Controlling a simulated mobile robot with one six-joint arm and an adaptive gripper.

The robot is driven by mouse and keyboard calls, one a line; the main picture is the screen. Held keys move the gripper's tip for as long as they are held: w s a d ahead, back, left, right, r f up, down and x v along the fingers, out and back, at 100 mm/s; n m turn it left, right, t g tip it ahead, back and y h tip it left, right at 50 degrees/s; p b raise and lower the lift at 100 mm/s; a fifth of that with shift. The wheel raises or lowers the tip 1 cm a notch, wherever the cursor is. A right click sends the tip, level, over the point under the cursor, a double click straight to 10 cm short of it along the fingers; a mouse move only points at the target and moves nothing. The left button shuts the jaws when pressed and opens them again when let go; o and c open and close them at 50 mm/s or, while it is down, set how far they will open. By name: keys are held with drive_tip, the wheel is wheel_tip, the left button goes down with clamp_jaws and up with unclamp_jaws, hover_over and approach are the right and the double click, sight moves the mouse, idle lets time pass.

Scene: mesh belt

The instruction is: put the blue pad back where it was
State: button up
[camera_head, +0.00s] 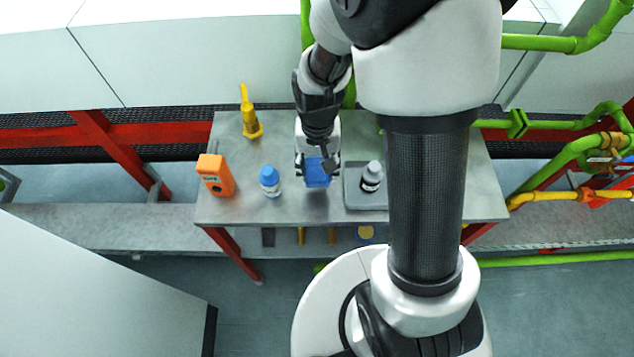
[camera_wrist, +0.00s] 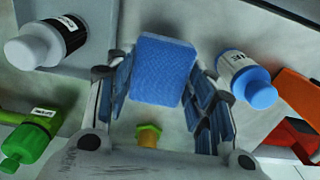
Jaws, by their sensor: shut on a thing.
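The blue pad (camera_head: 317,172) is a small blue block held between the fingers of my gripper (camera_head: 318,168), over the middle of the grey table. In the wrist view the blue pad (camera_wrist: 162,70) sits between the two blue-lined fingers of my gripper (camera_wrist: 160,90), which are shut on it. The pad's far end sticks out past the fingertips. I cannot tell whether its underside touches the table.
A blue-capped white bottle (camera_head: 270,182) and an orange device (camera_head: 215,175) stand left of the pad. A dark-labelled bottle (camera_head: 371,176) stands on a grey tray (camera_head: 362,201) close right. A yellow tool (camera_head: 250,118) is behind left. Bare table (camera_head: 320,211) lies in front.

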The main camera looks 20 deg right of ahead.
sight(317, 180)
drive_tip(key=shift+f+b, duration=0.85)
drive_tip(key=shift+f, duration=2.3)
drive_tip(key=shift+f, duration=0.2)
drive_tip(key=o, duration=0.9)
drive_tip(key=shift+o, duration=0.2)
drive_tip(key=shift+r, duration=0.1)
